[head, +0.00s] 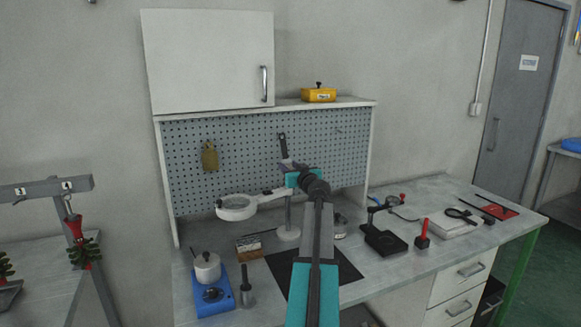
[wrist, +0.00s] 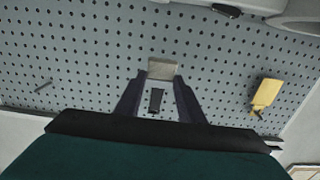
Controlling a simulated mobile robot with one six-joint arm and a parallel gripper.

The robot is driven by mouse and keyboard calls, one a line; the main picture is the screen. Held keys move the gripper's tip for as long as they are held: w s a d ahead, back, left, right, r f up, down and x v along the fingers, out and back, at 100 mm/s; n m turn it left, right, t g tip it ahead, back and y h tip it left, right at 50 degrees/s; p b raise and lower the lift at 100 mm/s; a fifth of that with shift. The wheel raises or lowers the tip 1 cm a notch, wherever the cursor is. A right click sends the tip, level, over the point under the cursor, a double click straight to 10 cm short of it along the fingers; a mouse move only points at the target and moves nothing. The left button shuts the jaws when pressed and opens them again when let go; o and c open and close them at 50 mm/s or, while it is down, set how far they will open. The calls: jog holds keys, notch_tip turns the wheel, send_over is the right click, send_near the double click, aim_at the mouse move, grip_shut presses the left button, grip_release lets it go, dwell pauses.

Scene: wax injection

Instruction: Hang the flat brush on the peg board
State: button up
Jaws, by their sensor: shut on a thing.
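My gripper (head: 293,166) is shut on the flat brush, held in front of the peg board (head: 240,135). The brush's dark handle (head: 283,146) points up in the head view. In the wrist view, my gripper (wrist: 160,78) has its fingertips either side of a pale, flat part of the brush (wrist: 163,68), with a dark part (wrist: 156,101) between the fingers. My fingers hide part of the brush. A bare peg (wrist: 43,86) sticks out of the board in the wrist view. I cannot tell whether the brush touches the board.
A brownish-yellow item (head: 209,157) hangs on the board's left. A magnifier lamp (head: 237,207) stands low in front of the board. A shelf with a yellow box (head: 319,95) and a wall cabinet (head: 208,62) are above. Pots and tools stand on the bench.

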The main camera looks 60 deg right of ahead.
jog(key=shift+w+d+r+p, duration=0.3)
jog(key=shift+w+d, duration=0.1)
jog(key=shift+w, duration=0.1)
jog(key=shift+c, duration=1.4)
jog(key=shift+w+d+f+b, duration=0.35)
jog(key=shift+w+b, duration=0.15)
jog(key=shift+b, duration=0.5)
grip_shut()
jog(key=shift+f+b, duration=0.25)
jog(key=shift+b, duration=0.5)
jog(key=o, duration=1.4)
grip_release()
jog(key=shift+s+a+f, duration=0.1)
